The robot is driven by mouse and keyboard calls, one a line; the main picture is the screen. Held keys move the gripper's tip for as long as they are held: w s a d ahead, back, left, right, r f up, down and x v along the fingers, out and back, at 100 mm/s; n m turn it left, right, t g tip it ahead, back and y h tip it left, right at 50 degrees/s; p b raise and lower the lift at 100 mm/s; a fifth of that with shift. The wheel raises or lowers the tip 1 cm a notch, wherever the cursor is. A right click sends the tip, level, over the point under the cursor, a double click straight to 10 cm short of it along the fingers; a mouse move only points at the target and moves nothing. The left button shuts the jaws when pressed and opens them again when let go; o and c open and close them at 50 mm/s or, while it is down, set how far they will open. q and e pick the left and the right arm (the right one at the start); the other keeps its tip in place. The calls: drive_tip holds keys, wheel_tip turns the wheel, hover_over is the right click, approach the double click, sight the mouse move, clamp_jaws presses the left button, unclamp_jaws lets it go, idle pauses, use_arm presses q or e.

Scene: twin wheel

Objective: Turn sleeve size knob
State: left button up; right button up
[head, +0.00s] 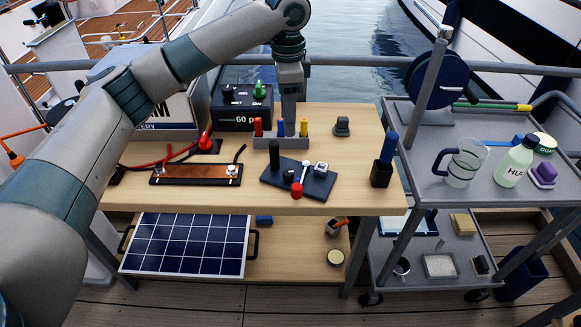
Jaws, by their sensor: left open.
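A dark plate (270,178) lies on the wooden bench. It carries a small black part (288,175), a pale lever with a red ball end (296,190), and a small white-topped block (320,169). No label is readable, so I cannot tell which part is the sleeve size knob. A grey rack (262,142) with red, blue and yellow upright pieces stands just behind the plate. My left gripper (289,118) points down at the rack, above and behind the plate; its fingertips are partly hidden by the rack and its pieces. It is open. My right gripper is out of view.
The wooden bench (370,150) also holds a black box with green and black terminals (240,108), a copper bar with cables (195,175), a black block (342,126) and a dark cup with a blue handle (382,172). A grey cart (420,150) stands at right. The bench front is clear.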

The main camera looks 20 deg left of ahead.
use_arm(q)
drive_tip(key=p, duration=0.2)
approach(288, 172)
wheel_tip(288, 172, down, 8)
drive_tip(key=shift+r+p, duration=0.1)
drive_tip(key=shift+p, duration=0.8)
drive_tip(key=shift+w+f, duration=0.1)
drive_tip(key=shift+f, duration=0.35)
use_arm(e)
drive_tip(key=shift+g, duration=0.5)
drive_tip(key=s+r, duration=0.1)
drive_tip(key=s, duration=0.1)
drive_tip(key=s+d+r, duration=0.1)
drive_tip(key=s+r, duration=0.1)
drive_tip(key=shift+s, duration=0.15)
use_arm(q)
drive_tip(key=c, duration=1.1)
drive_tip(key=shift+o, duration=0.2)
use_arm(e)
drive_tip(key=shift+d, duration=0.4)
